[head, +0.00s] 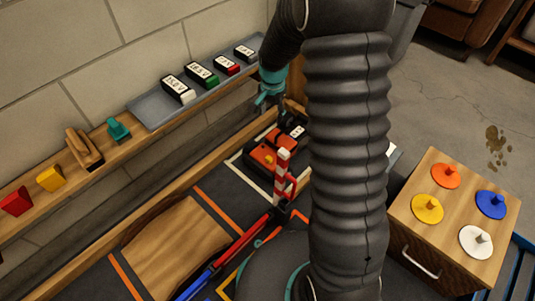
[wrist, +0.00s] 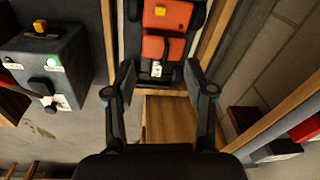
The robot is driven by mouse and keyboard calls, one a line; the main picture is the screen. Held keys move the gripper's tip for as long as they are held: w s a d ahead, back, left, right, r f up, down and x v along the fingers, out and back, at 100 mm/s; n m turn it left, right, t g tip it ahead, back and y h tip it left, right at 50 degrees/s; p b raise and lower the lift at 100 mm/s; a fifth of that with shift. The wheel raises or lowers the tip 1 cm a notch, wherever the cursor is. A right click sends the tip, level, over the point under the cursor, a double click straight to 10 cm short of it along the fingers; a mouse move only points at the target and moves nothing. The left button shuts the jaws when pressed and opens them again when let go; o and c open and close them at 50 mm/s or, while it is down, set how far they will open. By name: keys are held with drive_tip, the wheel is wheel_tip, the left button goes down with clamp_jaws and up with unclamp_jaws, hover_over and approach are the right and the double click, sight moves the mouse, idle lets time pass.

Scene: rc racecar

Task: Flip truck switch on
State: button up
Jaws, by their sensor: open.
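The orange and black truck (head: 262,157) sits on the dark track surface below the wooden shelf, partly hidden behind my arm in the head view. In the wrist view the truck (wrist: 165,48) is at the top centre, with a yellow block on its orange body. A small white and black part (wrist: 157,69), possibly the switch, shows at its near end; its on or off position is too small to tell. My gripper (wrist: 158,78) is open and empty, its fingers apart on either side of that part. In the head view my gripper (head: 266,95) is above the truck.
A wooden shelf (head: 62,204) along the wall holds a grey tray (head: 150,114) with several labelled blocks. A red and white striped post (head: 282,168) stands by the truck. A wooden cabinet (head: 415,235) with coloured discs is at right. A grey box (wrist: 75,50) with a green light is at left in the wrist view.

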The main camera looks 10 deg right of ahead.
drive_tip(key=m+g+b, duration=0.1)
drive_tip(key=m, duration=0.1)
hover_over(269, 158)
wheel_tip(269, 158, down, 14)
wheel_tip(269, 158, down, 14)
drive_tip(key=shift+w+r+b, duration=0.1)
drive_tip(key=shift+b, duration=0.85)
clamp_jaws()
